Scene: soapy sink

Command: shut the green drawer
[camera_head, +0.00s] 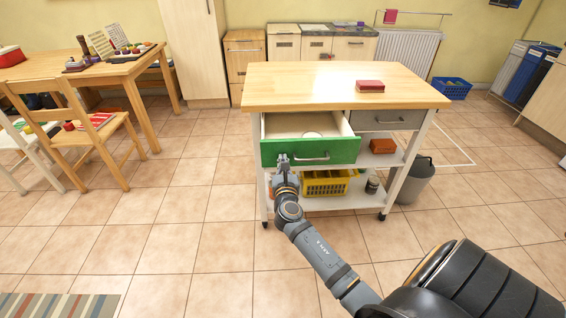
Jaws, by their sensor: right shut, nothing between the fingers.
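The green drawer (340,152) is pulled out from under the wooden top of a wheeled trolley, on its left side. Its inside is pale, and a round white thing (312,135) lies in it. A metal handle (312,158) sits on the green front. My right gripper (283,160) is shut and empty. Its fingertips are at the left part of the green front, left of the handle, and seem to touch it. My left gripper is not in view.
The trolley top (300,85) bears a red box (370,86). A grey drawer (400,119) beside the green one is shut. Below are a yellow basket (325,187) and an orange box (382,146). A grey bin (417,182) stands at the right. The tiled floor in front is clear.

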